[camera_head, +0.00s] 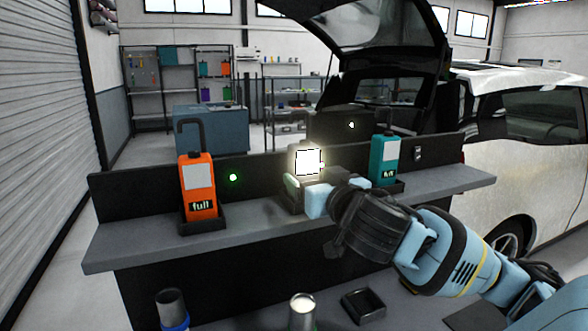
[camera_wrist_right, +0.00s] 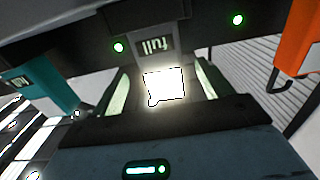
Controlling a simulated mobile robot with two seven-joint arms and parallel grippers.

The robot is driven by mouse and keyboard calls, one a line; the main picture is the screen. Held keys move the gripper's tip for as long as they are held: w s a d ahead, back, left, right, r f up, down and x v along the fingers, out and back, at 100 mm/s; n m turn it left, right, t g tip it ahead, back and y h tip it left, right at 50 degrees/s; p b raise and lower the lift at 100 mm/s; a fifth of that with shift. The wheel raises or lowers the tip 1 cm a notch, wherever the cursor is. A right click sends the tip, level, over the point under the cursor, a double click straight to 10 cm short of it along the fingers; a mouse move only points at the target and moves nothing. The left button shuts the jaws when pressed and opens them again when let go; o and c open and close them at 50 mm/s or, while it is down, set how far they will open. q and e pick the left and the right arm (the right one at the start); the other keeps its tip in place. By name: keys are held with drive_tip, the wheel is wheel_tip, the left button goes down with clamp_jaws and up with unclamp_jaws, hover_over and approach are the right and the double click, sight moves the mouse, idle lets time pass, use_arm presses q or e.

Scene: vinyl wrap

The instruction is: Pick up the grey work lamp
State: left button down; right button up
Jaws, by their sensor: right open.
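The grey work lamp (camera_head: 308,162) stands on the bench between two other lamps, its square panel glowing white. In the right wrist view the lamp (camera_wrist_right: 164,86) appears upside down, with a "full" label. My right gripper (camera_head: 303,193) is at the lamp's front, hiding its lower part. In the right wrist view the open fingers of the gripper (camera_wrist_right: 161,76) lie on either side of the glowing panel. I cannot tell whether they touch the lamp. My left gripper is not in view.
An orange lamp (camera_head: 199,188) labelled "full" stands left in a dark holder; a teal lamp (camera_head: 385,158) stands right. A dark upright board (camera_head: 262,165) runs behind them. Below the bench shelf (camera_head: 130,236) are cups (camera_head: 302,312) and a small black tray (camera_head: 363,306).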

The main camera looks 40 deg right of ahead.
sight(300, 166)
drive_tip(key=shift+s+r, duration=0.2)
drive_tip(key=shift+s, duration=0.05)
drive_tip(key=shift+w, duration=0.25)
drive_tip(key=shift+x, duration=0.95)
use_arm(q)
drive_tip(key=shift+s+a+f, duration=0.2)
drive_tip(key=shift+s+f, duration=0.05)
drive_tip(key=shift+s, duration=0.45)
use_arm(e)
drive_tip(key=shift+w+f, duration=0.1)
drive_tip(key=shift+w+d, duration=0.1)
drive_tip(key=shift+w, duration=0.15)
drive_tip(key=shift+x, duration=2.25)
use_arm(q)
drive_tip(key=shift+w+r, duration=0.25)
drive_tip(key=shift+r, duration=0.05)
use_arm(e)
drive_tip(key=shift+f, duration=0.1)
drive_tip(key=c, duration=1.3)
